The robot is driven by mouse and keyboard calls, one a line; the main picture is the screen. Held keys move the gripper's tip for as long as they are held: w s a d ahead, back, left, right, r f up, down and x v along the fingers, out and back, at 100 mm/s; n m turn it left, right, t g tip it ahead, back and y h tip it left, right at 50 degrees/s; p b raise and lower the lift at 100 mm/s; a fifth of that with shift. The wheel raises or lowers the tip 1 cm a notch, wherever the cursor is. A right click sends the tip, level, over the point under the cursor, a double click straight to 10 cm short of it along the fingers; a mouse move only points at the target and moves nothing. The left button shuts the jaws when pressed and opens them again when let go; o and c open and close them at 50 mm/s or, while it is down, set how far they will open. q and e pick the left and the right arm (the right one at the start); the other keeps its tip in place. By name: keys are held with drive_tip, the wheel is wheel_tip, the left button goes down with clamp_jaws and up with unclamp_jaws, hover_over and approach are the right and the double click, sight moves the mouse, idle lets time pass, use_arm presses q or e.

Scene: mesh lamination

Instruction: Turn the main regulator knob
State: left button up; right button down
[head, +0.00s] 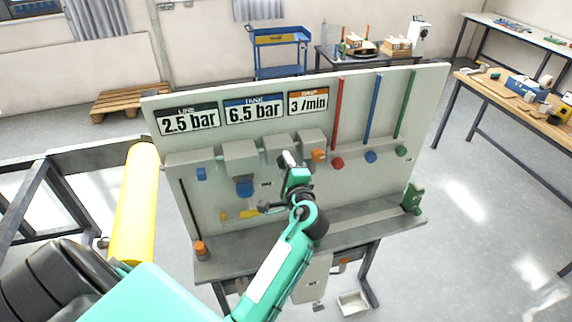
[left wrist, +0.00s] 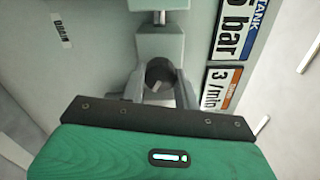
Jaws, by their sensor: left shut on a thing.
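A grey upright panel (head: 420,110) stands on a bench and carries the valves and knobs. My left gripper (head: 287,160) is at the panel's middle, just below a pale box in the row of fittings. In the left wrist view its two fingers (left wrist: 158,90) are on either side of a dark round knob (left wrist: 158,70), shut on it. The knob sits against the pale box (left wrist: 158,42). In the head view my gripper hides this knob. A blue knob (head: 244,188) hangs under another box to the left. My right gripper is not in view.
Signs read LINE 2.5 bar (head: 188,121), TANK 6.5 bar (head: 254,111) and 3 /min (head: 308,102). An orange knob (head: 318,155) is close to my gripper's right. Red (head: 337,163), blue (head: 371,157) and green (head: 401,151) knobs are farther right. A yellow handle (head: 240,214) is lower left.

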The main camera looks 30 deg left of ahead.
use_arm(q)
drive_tip(key=shift+f, duration=0.1)
idle(0.3)
drive_tip(key=o, duration=1)
